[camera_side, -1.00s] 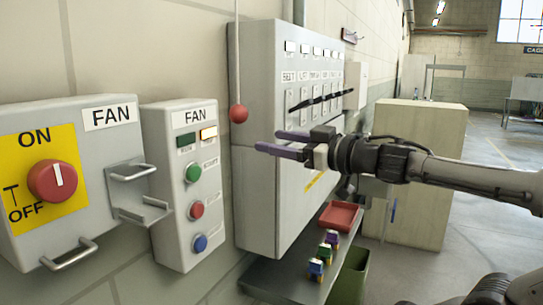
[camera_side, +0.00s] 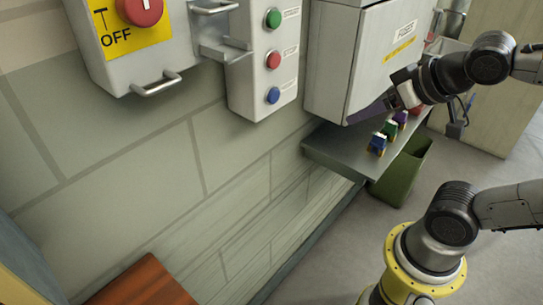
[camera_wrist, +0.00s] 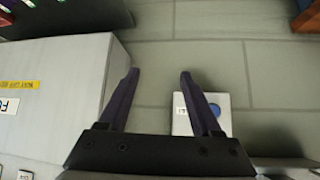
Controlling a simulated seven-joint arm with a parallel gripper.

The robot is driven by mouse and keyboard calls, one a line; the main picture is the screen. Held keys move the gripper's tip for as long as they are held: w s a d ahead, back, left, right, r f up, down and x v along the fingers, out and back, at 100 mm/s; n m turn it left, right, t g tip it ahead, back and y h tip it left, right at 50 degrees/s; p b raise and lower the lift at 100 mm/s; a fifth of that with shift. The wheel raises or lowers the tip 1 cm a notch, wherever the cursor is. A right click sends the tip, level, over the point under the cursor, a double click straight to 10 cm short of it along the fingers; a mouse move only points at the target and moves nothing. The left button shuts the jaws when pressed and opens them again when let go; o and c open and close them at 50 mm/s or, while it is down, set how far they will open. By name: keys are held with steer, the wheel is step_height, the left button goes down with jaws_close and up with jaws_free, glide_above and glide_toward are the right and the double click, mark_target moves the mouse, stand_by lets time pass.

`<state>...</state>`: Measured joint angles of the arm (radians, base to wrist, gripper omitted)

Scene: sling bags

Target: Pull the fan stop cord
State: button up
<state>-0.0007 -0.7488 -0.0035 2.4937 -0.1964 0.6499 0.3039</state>
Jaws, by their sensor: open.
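The fan stop cord and its red ball are in neither view at this moment. My gripper (camera_side: 368,112) is beside the lower edge of the grey fuse cabinet (camera_side: 360,55) in the side view, above the shelf. In the wrist view my gripper (camera_wrist: 158,74) has its two dark fingers apart, with only grey wall between them. The fan button box (camera_side: 265,55) has green, red and blue buttons. Its blue button end (camera_wrist: 213,103) shows by the right finger in the wrist view, partly hidden by that finger.
A fan switch box (camera_side: 135,45) with a red knob (camera_side: 140,10) and handle hangs at upper left. Small coloured blocks (camera_side: 378,142) stand on the metal shelf (camera_side: 335,145) below my gripper. A green bin (camera_side: 402,178) is under the shelf.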

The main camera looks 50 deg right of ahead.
steer(key=s+a+f+g, duration=0.1)
steer(key=s+f+n+g+y, duration=0.1)
steer(key=s, duration=0.1)
steer(key=s+a+f+n+g, duration=0.1)
steer(key=f, duration=0.1)
steer(key=shift+s+a+y, duration=0.3)
steer(key=shift+s+a, duration=0.05)
steer(key=shift+c, duration=0.8)
steer(key=c, duration=0.7)
jaws_close()
steer(key=w+d+r+m+t+h, duration=0.1)
steer(key=w+d+r+m+t, duration=0.1)
steer(key=r+m, duration=0.8)
steer(key=w+d+r+m+t, duration=0.2)
steer(key=r+m, duration=0.1)
steer(key=r, duration=1.2)
steer(key=w+d+r+m+t+h, duration=0.1)
steer(key=w+d+r+m+t, duration=0.1)
steer(key=r+m, duration=0.8)
steer(key=w+d+f+n, duration=0.2)
steer(key=w+f, duration=0.3)
steer(key=w, duration=0.6)
steer(key=shift+d+n, duration=0.3)
steer(key=shift+n, duration=0.2)
